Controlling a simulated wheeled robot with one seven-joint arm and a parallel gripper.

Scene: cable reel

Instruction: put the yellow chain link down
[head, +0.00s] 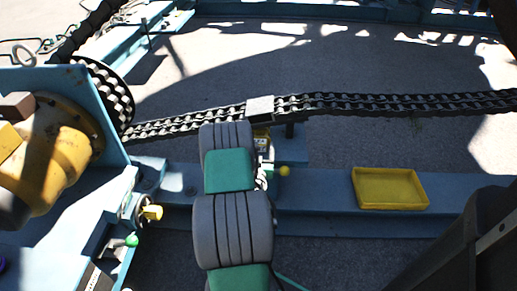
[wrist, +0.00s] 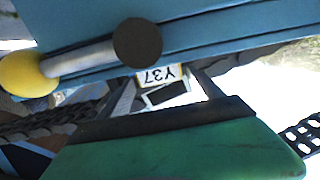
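I cannot clearly make out a yellow chain link in either view. In the head view a small yellow patch (head: 261,134) shows just past my arm, below the grey block on the chain; I cannot tell what it is. My gripper (wrist: 162,78) has its two dark fingers spread apart in the wrist view. In the head view my arm hides most of the gripper.
A shallow yellow tray (head: 390,188) sits on the blue beam (head: 320,190), right of my arm. A yellow knob (wrist: 28,75) on a pale rod lies close to the gripper.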

